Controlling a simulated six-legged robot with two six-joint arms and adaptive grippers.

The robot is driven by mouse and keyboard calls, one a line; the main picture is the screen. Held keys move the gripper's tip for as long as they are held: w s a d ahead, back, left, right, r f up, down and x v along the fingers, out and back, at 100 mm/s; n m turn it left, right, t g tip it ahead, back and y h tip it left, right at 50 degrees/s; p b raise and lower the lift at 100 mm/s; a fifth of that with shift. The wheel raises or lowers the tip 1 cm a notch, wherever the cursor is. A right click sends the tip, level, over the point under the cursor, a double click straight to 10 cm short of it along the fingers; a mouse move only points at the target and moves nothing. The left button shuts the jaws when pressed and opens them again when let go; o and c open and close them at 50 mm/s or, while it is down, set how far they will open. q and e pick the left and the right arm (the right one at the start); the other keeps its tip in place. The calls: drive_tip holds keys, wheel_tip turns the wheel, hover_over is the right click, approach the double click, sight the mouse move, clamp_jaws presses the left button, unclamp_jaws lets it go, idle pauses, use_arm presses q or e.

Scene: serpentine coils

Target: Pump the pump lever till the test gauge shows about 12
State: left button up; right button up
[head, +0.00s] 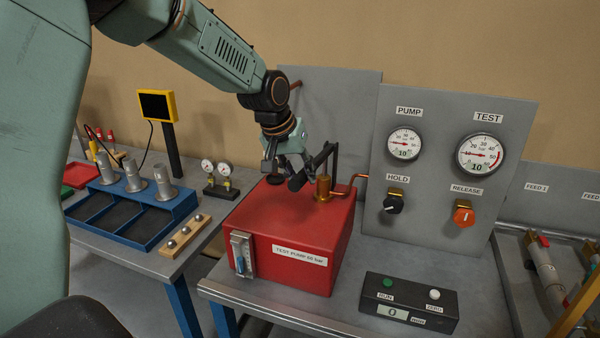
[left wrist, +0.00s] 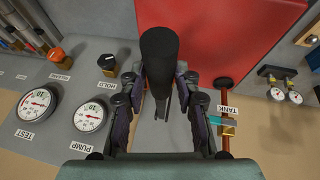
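The pump lever (head: 324,156) is a dark bar with a thick black grip, on top of the red test pump box (head: 290,232). My left gripper (head: 288,162) is over the box at the lever's grip end. In the left wrist view the black grip (left wrist: 159,56) lies between the fingers of my left gripper (left wrist: 160,78), which appear closed against its sides. My right gripper is not in view.
Below the gauges are the black hold knob (head: 393,203) and the orange release knob (head: 464,214). A black counter box (head: 410,302) stands in front. A copper pipe (head: 352,184) runs from the pump to the panel. A blue tray (head: 130,212) is at left.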

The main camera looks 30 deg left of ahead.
use_arm(q)
drive_tip(key=shift+w, duration=0.15)
drive_tip(key=shift+c, duration=0.7)
clamp_jaws()
drive_tip(key=shift+f+b, duration=0.5)
drive_tip(key=shift+b, duration=0.1)
drive_tip(key=f+b, duration=0.2)
drive_tip(key=b, duration=0.1)
drive_tip(key=s+f+t+b, duration=0.1)
drive_tip(key=b, duration=0.2)
drive_tip(key=shift+d+f+t, duration=0.1)
drive_tip(key=shift+f+t, duration=0.2)
drive_tip(key=shift+f, duration=0.1)
drive_tip(key=shift+s, duration=0.1)
